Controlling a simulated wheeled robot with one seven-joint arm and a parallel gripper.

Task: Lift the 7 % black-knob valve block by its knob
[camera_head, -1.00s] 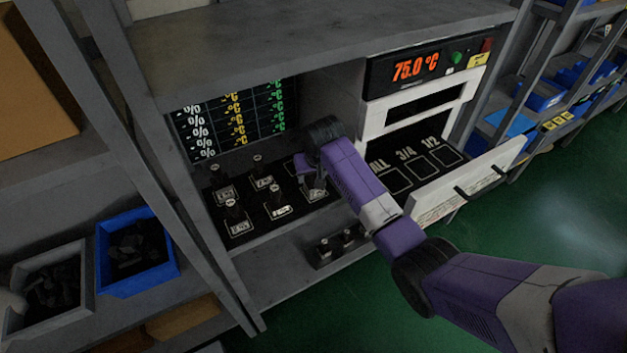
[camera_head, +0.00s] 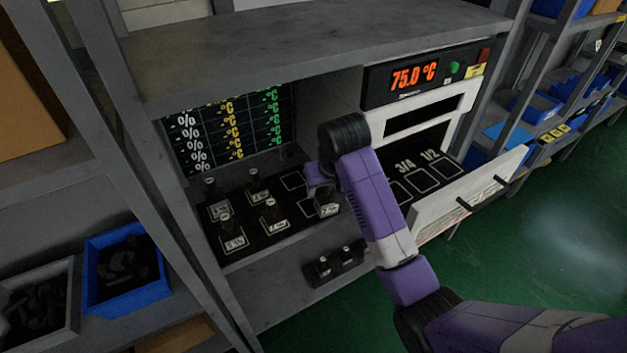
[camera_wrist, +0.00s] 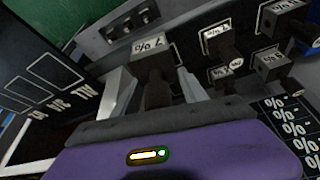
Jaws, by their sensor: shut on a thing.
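The 7 % valve block (camera_head: 327,209) is at the right front of the black mat (camera_head: 262,244), below my gripper (camera_head: 322,183). In the wrist view its pale label (camera_wrist: 150,46) reads 7 %, and its black knob (camera_wrist: 155,73) is between my two fingers (camera_wrist: 155,88). The fingers are shut on the knob. In the head view the block is tilted and sits to the right of an outlined square; I cannot tell exactly how far it is above the mat. My wrist hides part of the knob.
Several other black-knob blocks (camera_head: 220,210) stand on the mat to the left. A shelf board (camera_head: 320,50) overhangs.

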